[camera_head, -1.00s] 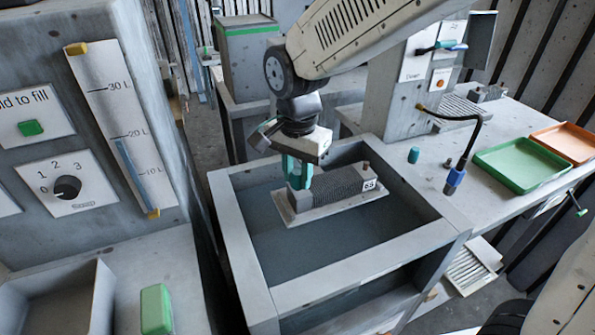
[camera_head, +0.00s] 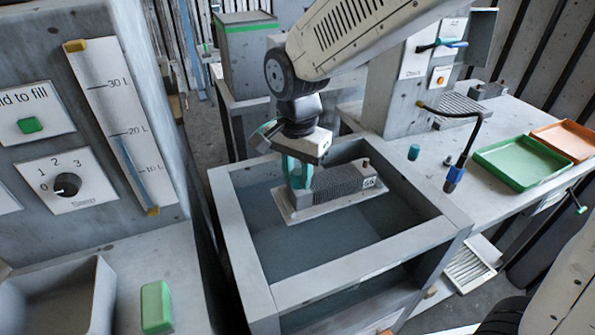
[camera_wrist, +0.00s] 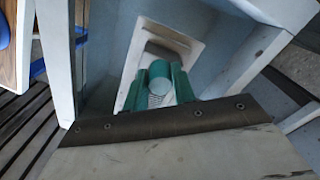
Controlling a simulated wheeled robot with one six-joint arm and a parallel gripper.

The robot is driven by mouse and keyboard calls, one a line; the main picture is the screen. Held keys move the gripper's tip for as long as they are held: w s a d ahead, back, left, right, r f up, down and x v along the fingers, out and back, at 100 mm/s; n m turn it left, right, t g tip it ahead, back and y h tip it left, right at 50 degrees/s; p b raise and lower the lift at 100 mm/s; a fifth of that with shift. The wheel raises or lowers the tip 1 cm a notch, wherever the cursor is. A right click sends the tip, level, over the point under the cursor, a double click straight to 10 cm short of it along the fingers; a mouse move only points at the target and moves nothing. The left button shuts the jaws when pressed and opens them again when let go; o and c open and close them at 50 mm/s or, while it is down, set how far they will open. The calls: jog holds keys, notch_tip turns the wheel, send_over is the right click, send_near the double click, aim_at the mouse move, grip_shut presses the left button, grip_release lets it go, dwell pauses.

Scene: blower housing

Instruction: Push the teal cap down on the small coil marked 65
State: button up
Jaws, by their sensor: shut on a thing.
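The coil marked 65 is a grey ribbed block (camera_head: 340,182) with its number label (camera_head: 370,183) at the right end. It sits on a pale plate (camera_head: 318,210) inside the open grey tank. A copper-coloured stub (camera_head: 366,162) stands on its right end. My gripper (camera_head: 300,176) points down at the coil's left end, its teal fingers shut. In the wrist view, a round teal cap (camera_wrist: 161,69) shows between the green fingers. It is over the coil's left end; the fingers hide whether it is fully seated. Another teal cap (camera_head: 414,152) stands on the bench at right.
The tank's thick grey rim (camera_head: 245,255) surrounds the coil, with bluish water below. Green (camera_head: 522,162) and orange (camera_head: 567,137) trays lie at right. A control panel with a dial (camera_head: 67,184) stands at left.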

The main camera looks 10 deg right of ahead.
jog(key=o, duration=1)
jog(key=shift+o, duration=0.2)
notch_tip(320, 180, up, 8)
jog(key=shift+f, duration=0.1)
